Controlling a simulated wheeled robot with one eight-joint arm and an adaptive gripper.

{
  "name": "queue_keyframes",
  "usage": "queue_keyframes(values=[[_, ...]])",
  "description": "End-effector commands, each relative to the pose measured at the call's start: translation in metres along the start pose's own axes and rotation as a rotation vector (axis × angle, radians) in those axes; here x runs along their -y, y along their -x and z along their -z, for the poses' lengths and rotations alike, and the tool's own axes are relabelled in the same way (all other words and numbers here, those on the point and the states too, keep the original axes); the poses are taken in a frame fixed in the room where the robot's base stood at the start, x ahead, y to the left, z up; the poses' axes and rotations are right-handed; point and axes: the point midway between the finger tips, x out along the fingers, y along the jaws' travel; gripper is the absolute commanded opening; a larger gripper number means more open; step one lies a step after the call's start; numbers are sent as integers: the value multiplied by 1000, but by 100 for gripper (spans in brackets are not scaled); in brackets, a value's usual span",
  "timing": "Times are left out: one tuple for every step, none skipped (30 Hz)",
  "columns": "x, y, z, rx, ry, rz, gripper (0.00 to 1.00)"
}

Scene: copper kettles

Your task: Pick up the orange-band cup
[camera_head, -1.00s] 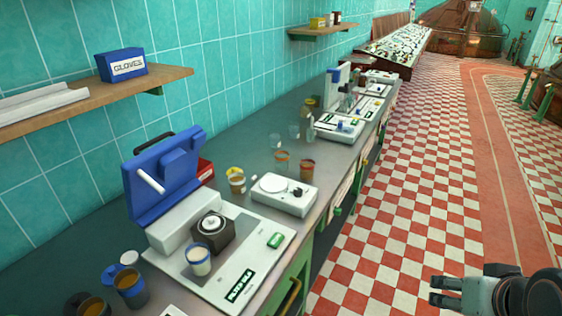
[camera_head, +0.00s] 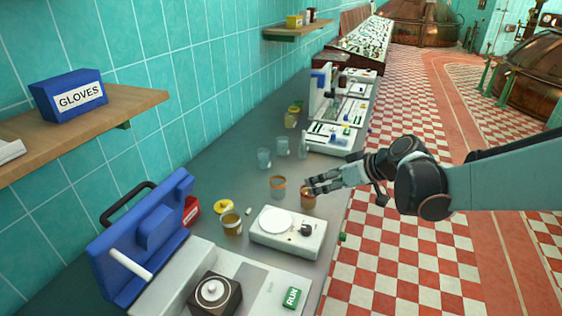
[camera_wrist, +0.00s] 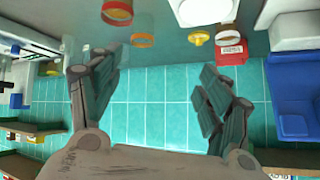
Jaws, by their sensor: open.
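A white scale (camera_head: 288,235) stands in front of the cups. Two clear glasses (camera_head: 264,158) (camera_head: 282,146) stand behind. A blue case (camera_head: 140,240) is at the lower left.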

Motion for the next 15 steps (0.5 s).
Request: queue_keyframes(values=[[-10,-13,4,-24,23,22,71],[-15,-21,6,-40,40,37,71],[-21,-31,8,-63,63,55,71],[-25,-38,10,-80,81,68,71],[-29,-45,10,-99,98,82,71],[-35,-55,11,-123,122,99,71],[-38,-62,11,-142,139,110,71],[-43,-69,11,-160,156,120,71],[-48,-77,11,-185,178,133,71],[-51,-83,10,-202,194,141,71],[-54,-88,9,-220,208,149,71],[-58,-94,8,-241,226,158,71],[-60,-99,7,-255,239,163,71],[-62,-103,6,-269,251,169,71],[-65,-107,4,-284,264,173,71]])
